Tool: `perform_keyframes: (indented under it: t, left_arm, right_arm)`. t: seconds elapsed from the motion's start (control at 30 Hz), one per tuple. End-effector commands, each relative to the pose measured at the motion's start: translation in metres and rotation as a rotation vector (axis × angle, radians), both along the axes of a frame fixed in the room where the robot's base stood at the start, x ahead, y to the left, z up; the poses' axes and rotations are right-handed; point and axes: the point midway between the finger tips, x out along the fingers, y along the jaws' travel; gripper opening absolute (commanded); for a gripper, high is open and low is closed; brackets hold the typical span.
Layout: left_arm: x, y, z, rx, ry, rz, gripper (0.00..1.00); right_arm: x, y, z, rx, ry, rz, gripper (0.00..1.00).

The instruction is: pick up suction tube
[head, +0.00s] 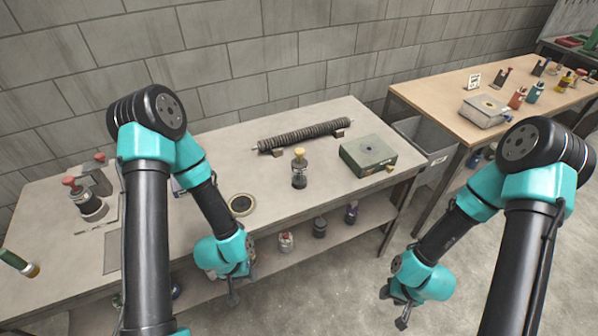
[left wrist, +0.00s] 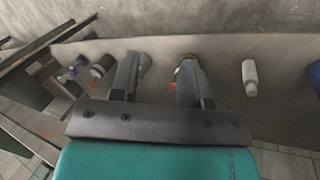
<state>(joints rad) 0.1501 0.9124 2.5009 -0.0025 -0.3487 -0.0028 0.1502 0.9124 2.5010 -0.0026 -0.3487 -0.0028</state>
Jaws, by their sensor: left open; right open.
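A dark ribbed tube (head: 304,135), which looks like the suction tube, lies across two small brown blocks at the back of the grey table (head: 225,148). Its right end is angled slightly towards the back. Nothing holds it. My left gripper (head: 236,288) is open and low at the table's front edge, well in front of the tube. In the left wrist view its two spread fingers (left wrist: 157,75) have no object clearly held between them. My right gripper (head: 396,306) is open over the floor, right of the table and far from the tube.
A black bottle with a yellow top (head: 299,168) stands in front of the tube. A green box (head: 367,156) is to its right, and a round ring-like dish (head: 241,205) is nearer the front. A grey bin (head: 424,140) stands between this table and a wooden table (head: 440,88).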

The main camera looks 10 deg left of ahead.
Motion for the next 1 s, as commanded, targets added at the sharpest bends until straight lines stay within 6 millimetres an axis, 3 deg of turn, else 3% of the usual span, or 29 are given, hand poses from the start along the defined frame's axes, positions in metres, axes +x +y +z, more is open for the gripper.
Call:
perform_keyframes:
  t: [0.13,0.6,1.0]
  left_arm:
    - [0.0001,0.0000,0.0000,0.000,0.000,0.000,0.43]
    - [0.0000,0.0000,0.0000,0.000,0.000,0.000,0.88]
    - [0.0087,-0.0039,0.0029,0.014,0.004,0.077,0.88]
  right_arm:
    - [0.0000,0.0000,0.0000,0.000,0.000,0.000,0.43]
    - [0.0001,0.0000,0.0000,0.000,0.000,0.000,0.43]
    - [0.0000,0.0000,0.0000,0.000,0.000,0.000,0.43]
